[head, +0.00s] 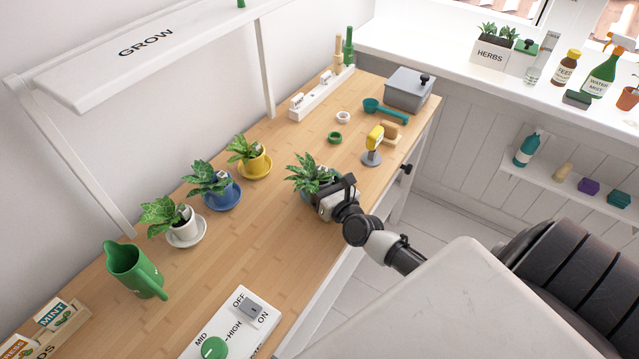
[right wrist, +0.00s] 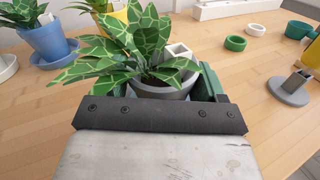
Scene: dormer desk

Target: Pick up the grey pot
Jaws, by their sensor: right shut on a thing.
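The grey pot (right wrist: 165,92) holds a leafy plant with pale-veined green leaves and a small white tag. In the head view the plant (head: 308,173) stands near the desk's front edge, and my gripper hides most of its pot. My right gripper (head: 322,194) is shut on the grey pot, reaching in from the front right. In the right wrist view a green finger pad shows beside the pot's right side; leaves cover much of the left side. I cannot tell whether the pot touches the desk. My left gripper is not in view.
Potted plants in yellow (head: 257,165), blue (head: 222,197) and white (head: 186,230) pots stand on saucers behind. A green jug (head: 135,270) and a switch panel (head: 222,336) are nearer. A yellow-headed stand (head: 372,150) is to the right. Bare wood lies between.

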